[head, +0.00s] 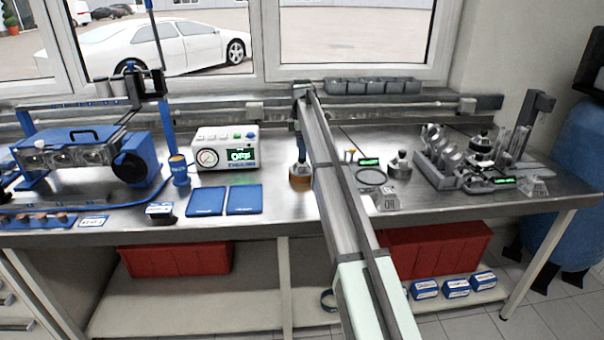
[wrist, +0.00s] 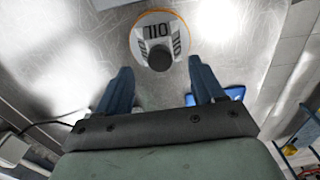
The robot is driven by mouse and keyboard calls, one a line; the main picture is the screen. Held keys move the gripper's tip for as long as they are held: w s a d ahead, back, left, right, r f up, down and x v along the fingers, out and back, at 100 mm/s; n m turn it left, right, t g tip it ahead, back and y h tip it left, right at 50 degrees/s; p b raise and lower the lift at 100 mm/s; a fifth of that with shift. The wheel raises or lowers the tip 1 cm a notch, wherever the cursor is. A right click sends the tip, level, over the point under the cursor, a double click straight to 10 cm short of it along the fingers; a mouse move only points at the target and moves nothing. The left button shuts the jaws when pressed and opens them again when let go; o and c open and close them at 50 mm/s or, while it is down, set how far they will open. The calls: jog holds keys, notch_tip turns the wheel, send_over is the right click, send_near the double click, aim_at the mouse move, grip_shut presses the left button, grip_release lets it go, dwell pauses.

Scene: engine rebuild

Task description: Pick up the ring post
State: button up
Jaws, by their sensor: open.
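My gripper (wrist: 161,72) shows two blue fingers spread apart with nothing between them in the wrist view. Ahead of the fingertips is a grey vessel (wrist: 158,28) with dark lettering that seems to read OIL, a black knob and an orange base. In the head view the orange-based vessel (head: 301,178) stands on the bench below my gripper (head: 298,128), partly covered by my arm. I cannot tell for sure which thing is the ring post. A grey piece with a dark knob (head: 399,165) stands right of my arm, and a thin dark ring (head: 371,177) lies beside it.
Left of the vessel are a gauge box (head: 226,150), two blue pads (head: 243,200) and a blue engine fixture (head: 80,165). A crowded grey rack (head: 443,165) stands at right. Grey bins (head: 375,86) line the back. Bare metal lies near the front edge.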

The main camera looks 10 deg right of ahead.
aim_at(302, 167)
jog(key=shift+d+f, duration=0.1)
jog(key=shift+f, duration=2.25)
jog(key=shift+c, duration=0.5)
grip_shut()
